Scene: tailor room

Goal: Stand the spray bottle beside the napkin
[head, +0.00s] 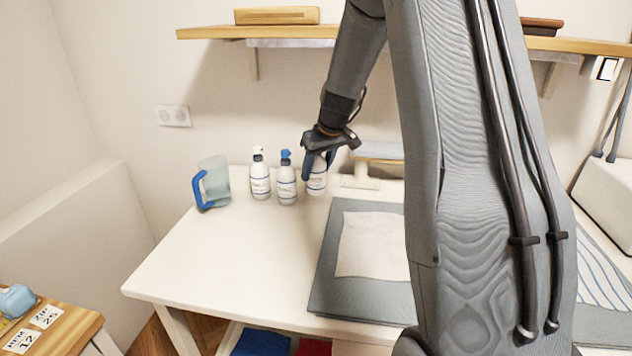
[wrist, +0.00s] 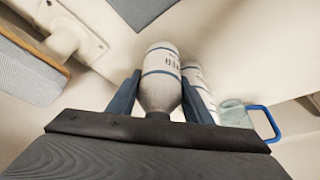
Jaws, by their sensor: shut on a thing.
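My gripper (head: 319,166) points down at the back of the white table and is shut on a white spray bottle (head: 317,184) with dark bands. In the wrist view the held bottle (wrist: 160,80) sits between my two blue fingers (wrist: 161,98). Its top is hidden by my gripper. The bottle is upright; I cannot tell whether its base touches the table. The napkin (head: 372,240), a pale cloth, lies flat on a grey mat (head: 331,285), in front and to the right of the bottle. My arm hides the napkin's right side.
Two similar bottles, one with a blue top (head: 286,184) and one with a white top (head: 260,180), stand close to the left. A pitcher (head: 214,178) with a blue handle is farther left. An ironing-board-like stand (head: 361,180) is right of my gripper. The table's front left is clear.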

